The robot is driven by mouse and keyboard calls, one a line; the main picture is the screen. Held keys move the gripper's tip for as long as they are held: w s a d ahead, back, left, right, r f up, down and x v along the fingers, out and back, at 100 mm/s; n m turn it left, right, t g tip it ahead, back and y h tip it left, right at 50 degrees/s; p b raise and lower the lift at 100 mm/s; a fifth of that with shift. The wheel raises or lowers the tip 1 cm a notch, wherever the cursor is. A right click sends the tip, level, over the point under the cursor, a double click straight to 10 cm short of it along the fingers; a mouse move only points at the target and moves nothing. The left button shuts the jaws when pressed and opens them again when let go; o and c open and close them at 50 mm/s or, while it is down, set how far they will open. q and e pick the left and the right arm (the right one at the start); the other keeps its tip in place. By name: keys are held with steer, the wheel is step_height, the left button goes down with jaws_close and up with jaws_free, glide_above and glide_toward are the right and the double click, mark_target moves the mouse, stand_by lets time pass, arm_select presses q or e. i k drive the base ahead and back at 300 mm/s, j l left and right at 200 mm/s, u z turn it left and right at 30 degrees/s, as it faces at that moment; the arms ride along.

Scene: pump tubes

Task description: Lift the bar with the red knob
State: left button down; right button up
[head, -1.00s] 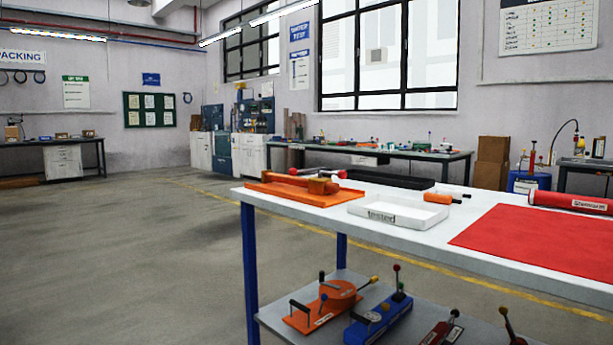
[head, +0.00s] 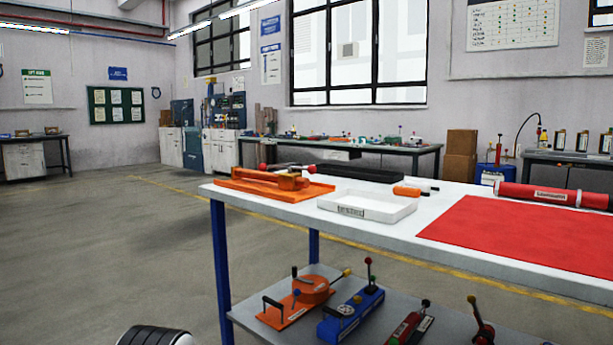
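An orange pump (head: 275,186) lies on the white table top at the left end, with a red knob (head: 263,167) at its far left side. On the lower shelf, a blue pump (head: 350,314) has a thin upright bar topped by a red knob (head: 369,261). An orange pump with a round body (head: 313,290) sits to its left, with a yellow knob and a blue knob.
A white tray (head: 385,213), a red mat (head: 510,237), a red cylinder (head: 545,194) and a black tray (head: 362,172) are on the table top. Dark red levered devices (head: 410,329) stand at the right of the lower shelf. The floor left of the table is open.

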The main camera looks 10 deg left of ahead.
mark_target(262, 167)
steer(key=i+j+z, duration=0.25)
steer(key=j, duration=0.15)
steer(key=i+j+z, duration=0.2)
steer(key=j, duration=0.2)
steer(key=j+z, duration=0.25)
steer(key=j, duration=0.15)
steer(key=i+j+z, duration=0.2)
steer(key=j, duration=0.25)
steer(key=k, duration=0.1)
